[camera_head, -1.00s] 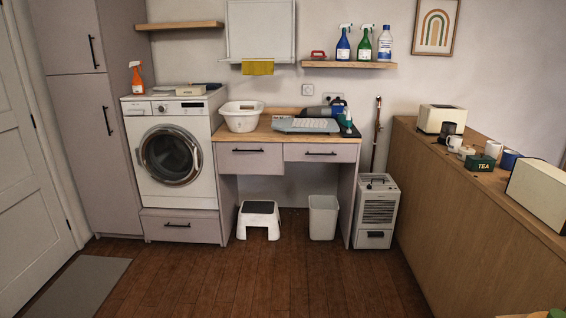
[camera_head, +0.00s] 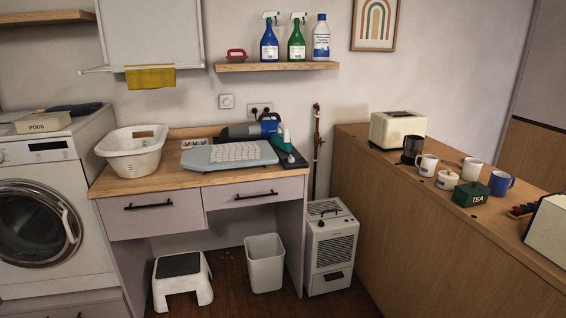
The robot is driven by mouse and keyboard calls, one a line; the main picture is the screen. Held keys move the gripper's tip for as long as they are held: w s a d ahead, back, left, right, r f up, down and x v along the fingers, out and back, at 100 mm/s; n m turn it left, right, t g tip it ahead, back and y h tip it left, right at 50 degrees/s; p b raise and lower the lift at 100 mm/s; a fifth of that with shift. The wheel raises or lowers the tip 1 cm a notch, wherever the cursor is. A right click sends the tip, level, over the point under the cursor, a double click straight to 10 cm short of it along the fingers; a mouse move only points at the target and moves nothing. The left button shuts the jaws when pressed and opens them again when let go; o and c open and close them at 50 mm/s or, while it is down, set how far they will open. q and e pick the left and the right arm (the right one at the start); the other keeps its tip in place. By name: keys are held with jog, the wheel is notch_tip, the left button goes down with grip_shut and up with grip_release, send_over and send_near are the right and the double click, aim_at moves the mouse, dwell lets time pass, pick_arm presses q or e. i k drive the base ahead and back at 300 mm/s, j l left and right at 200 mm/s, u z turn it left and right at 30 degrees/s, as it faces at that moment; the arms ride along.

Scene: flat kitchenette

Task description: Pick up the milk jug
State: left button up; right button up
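No milk jug can be told for certain. On the wooden counter at the right stand a white mug (camera_head: 427,165), a small white lidded pot (camera_head: 447,180), a white cup or jug (camera_head: 471,169) and a blue mug (camera_head: 501,183). The white cup or jug is partly hidden behind the green tea box (camera_head: 470,195), and it is too small to tell if it has a spout. Neither of my grippers is in view.
The wooden counter (camera_head: 410,215) also holds a cream toaster (camera_head: 397,129), a dark cup (camera_head: 412,150) and a cream box (camera_head: 548,232).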

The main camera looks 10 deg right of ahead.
aim_at(428, 164)
jog(key=i+l+z, duration=0.1)
jog(key=i+z, duration=0.7)
jog(key=i+j+z, duration=0.2)
jog(key=i+z, duration=0.2)
